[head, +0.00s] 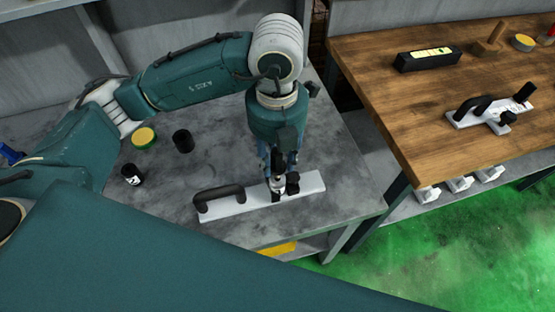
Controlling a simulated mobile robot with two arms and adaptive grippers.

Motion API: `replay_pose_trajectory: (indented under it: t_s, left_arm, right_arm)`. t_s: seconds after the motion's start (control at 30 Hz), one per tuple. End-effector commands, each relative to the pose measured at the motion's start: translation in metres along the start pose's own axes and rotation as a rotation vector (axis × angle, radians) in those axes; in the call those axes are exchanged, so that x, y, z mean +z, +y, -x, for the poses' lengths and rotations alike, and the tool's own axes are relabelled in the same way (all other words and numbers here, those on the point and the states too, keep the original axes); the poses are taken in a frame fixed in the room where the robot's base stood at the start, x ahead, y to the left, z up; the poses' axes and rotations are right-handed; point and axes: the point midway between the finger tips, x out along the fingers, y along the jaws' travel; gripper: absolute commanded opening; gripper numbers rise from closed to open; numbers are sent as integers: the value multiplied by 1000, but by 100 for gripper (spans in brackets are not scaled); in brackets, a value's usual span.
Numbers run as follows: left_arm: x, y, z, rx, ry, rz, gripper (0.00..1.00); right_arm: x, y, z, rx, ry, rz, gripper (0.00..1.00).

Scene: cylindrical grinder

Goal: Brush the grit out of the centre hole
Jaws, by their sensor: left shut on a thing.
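My left gripper (278,183) points down over the right part of a white bar-shaped plate (240,206) on the grey worktop. It is shut on a small dark piece at the plate, mostly hidden by the fingers; I cannot tell whether this is a brush. A black handle-shaped part (218,196) stands on the left part of the plate. I cannot make out a centre hole or any grit. My right gripper is out of view.
On the grey worktop (340,200) stand a yellow-topped tin (144,137), a black cylinder (183,141) and a dark bottle (132,174). The wooden table (400,100) at right holds a black box (428,60) and a white fixture with black parts (490,116).

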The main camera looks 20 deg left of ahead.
Motion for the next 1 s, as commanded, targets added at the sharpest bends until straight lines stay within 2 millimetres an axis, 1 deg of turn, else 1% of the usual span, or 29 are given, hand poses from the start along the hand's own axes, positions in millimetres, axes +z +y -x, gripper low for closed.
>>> replay_pose_trajectory:
  t_s: [0.27, 0.57, 0.67, 1.0]
  left_arm:
    - [-5, -2, -2, -1, -1, -1, 7]
    - [-6, -3, -1, 0, 2, -1, 7]
    - [-6, -3, 4, 0, 2, -1, 7]
    - [-6, -3, 38, 0, 0, 0, 7]
  right_arm:
    - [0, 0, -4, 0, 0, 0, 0]
    - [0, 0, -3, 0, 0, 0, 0]
    - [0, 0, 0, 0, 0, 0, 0]
    - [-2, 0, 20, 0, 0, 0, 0]
